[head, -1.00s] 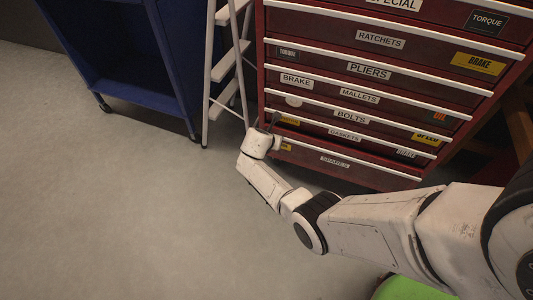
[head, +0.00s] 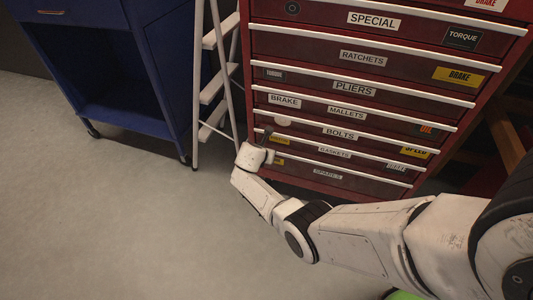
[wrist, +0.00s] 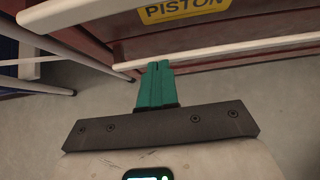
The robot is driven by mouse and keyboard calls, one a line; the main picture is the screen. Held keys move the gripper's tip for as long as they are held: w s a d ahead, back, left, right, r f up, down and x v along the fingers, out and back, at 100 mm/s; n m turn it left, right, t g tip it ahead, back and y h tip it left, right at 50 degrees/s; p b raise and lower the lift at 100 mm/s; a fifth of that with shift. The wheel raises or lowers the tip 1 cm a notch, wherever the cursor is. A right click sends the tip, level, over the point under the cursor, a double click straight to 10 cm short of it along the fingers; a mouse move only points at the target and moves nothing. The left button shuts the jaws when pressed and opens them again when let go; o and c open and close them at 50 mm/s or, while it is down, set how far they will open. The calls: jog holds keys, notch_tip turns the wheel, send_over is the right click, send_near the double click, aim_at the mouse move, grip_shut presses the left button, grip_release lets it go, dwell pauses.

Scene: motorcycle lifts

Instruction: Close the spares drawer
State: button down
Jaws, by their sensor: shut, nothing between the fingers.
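The red tool chest (head: 375,95) has labelled drawers with white rails. The spares drawer (head: 328,173) is the lowest, and its front looks flush or nearly flush with the drawers above. In the wrist view its white rail (wrist: 235,46) runs across, with a yellow PISTON sticker (wrist: 183,10) above it. My gripper (wrist: 160,65) has its green fingers shut and empty, with the tips at or just under this rail near its left end. Whether they touch cannot be told.
A white stepladder (head: 212,85) stands just left of the chest, close to my wrist. A blue cart (head: 110,60) on casters stands farther left. Grey floor (head: 110,220) is open in front. Wooden beams (head: 505,130) stand right of the chest.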

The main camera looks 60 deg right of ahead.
jog(key=a+f+p+v, duration=0.2)
jog(key=p+v, duration=0.5)
jog(key=v, duration=0.5)
jog(key=shift+s+a+r, duration=0.2)
jog(key=shift+s+a, duration=0.05)
jog(key=shift+a, duration=0.05)
jog(key=s+a+r+m+y, duration=0.4)
jog(key=s+a+r+m, duration=0.1)
jog(key=s+a+m, duration=0.6)
jog(key=s+a+r+m+y, duration=0.55)
jog(key=s+a+m, duration=0.45)
jog(key=s+a, duration=0.25)
notch_tip(320, 180, up, 19)
jog(key=d+p, duration=0.1)
jog(key=p, duration=1.9)
jog(key=shift+n+g+h, duration=0.3)
jog(key=shift+g+h, duration=0.1)
jog(key=shift+h, duration=0.05)
jog(key=shift+r, duration=0.1)
